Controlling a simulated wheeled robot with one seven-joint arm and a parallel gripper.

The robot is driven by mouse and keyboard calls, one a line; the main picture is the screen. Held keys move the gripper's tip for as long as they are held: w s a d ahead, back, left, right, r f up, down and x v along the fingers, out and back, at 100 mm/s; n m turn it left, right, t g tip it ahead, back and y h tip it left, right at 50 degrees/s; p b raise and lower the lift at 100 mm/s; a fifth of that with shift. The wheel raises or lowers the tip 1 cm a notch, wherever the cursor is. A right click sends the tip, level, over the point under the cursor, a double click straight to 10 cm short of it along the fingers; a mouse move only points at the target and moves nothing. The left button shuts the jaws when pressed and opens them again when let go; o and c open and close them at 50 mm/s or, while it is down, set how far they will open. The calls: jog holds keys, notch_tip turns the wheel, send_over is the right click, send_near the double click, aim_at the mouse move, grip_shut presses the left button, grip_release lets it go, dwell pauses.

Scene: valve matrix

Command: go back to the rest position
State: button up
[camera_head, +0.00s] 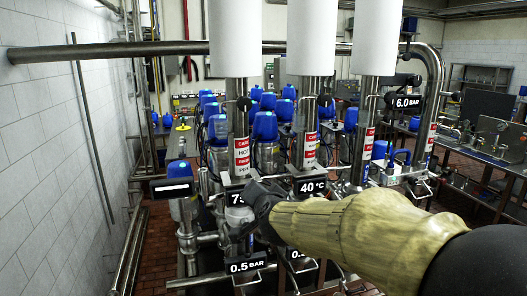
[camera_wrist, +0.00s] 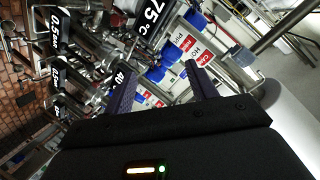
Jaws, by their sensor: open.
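My gripper (camera_head: 262,195) is in front of the valve matrix in the head view, at the end of my arm, which comes in from the right in a yellowish sleeve. In the wrist view its two dark fingers (camera_wrist: 160,90) stand wide apart with nothing between them. The valve matrix with blue-capped valves (camera_head: 264,126) and steel pipes lies behind it. The gripper covers part of the 75 sign; the 40 °C sign (camera_head: 312,187) is just right of it. The 0.5 BAR sign (camera_head: 246,265) is below it. Whether the gripper touches any pipe cannot be told.
Three thick white pipes (camera_head: 312,38) hang down above the matrix. A 6.0 BAR sign (camera_head: 408,103) is at the right. A tiled wall (camera_head: 50,170) bounds the left, and a metal bench with equipment (camera_head: 490,150) stands at the right. Brick-coloured floor (camera_head: 156,245) shows at the left.

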jog(key=s+d+f+n+g+h, duration=0.1)
jog(key=s+d+f+n+g, duration=0.1)
jog(key=s+d+f, duration=0.3)
jog(key=s+d+f+n+g+h, duration=0.1)
jog(key=s+d+f+g, duration=0.4)
jog(key=s+f, duration=0.5)
jog(key=s+d+f+n+g, duration=0.3)
jog(key=s+d+f, duration=0.3)
jog(key=f, duration=0.3)
jog(key=shift+s+f+n+g+h, duration=0.3)
jog(key=shift+s+g+h, duration=0.1)
jog(key=shift+s+g, duration=0.35)
jog(key=shift+c, duration=0.3)
jog(key=c, duration=0.3)
jog(key=shift+w, duration=0.1)
jog(key=shift+c, duration=0.5)
